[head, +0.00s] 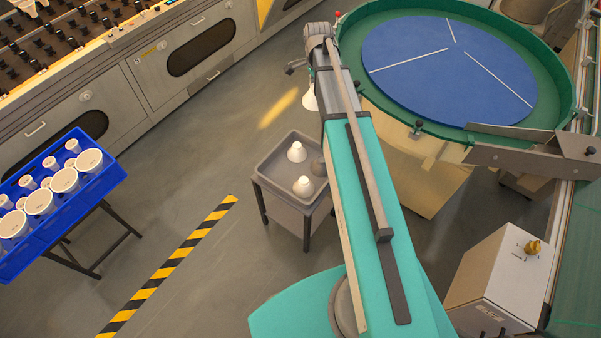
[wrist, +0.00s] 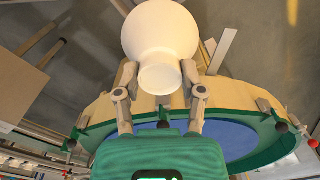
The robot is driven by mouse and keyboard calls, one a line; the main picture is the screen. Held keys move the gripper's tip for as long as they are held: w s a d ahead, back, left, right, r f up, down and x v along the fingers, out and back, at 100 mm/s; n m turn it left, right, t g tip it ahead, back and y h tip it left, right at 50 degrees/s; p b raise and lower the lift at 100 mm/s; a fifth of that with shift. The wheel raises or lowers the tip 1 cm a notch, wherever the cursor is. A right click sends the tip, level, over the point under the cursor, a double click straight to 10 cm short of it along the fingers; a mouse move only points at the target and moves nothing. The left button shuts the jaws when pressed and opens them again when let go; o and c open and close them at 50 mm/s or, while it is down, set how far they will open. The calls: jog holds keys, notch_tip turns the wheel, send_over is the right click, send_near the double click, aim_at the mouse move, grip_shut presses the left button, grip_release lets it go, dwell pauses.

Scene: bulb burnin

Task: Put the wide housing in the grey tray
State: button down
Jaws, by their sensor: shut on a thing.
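My gripper (wrist: 160,76) is shut on a wide white housing (wrist: 160,32), with one finger on each side of its narrower end. The wide, rounded end points away from my gripper. In the head view, a piece of the white housing (head: 309,100) shows at the left of my arm; the arm hides my gripper there. The grey tray (head: 278,173) stands on a small stand below and left of my arm. The held housing is apart from the tray.
A blue crate (head: 88,213) with several white housings stands at the left. A green-rimmed round table with a blue top (head: 440,65) is at the upper right. A grey machine (head: 180,50) lines the back. The floor around the black-and-yellow strip (head: 170,265) is clear.

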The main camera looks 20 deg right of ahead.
jog(key=s+a+f+m+b, duration=0.2)
jog(key=s+a+f+b, duration=0.6)
jog(key=f+b, duration=0.2)
jog(key=s+a+f+m+b, duration=0.3)
jog(key=s+a+f+b, duration=0.4)
jog(key=f+b, duration=0.3)
jog(key=shift+s+a+f+b, duration=0.35)
jog(key=shift+s+f, duration=0.3)
jog(key=shift+f, duration=0.1)
jog(key=shift+w, duration=0.1)
jog(key=b, duration=0.9)
send_over(279, 174)
notch_tip(279, 174, down, 9)
jog(key=shift+s, duration=0.35)
jog(key=shift+d, duration=0.1)
jog(key=shift+w+f+b, duration=0.5)
jog(key=shift+f+b, duration=0.2)
jog(key=shift+s+f+b, duration=0.1)
jog(key=shift+f+b, duration=1.2)
jog(key=shift+f, duration=0.05)
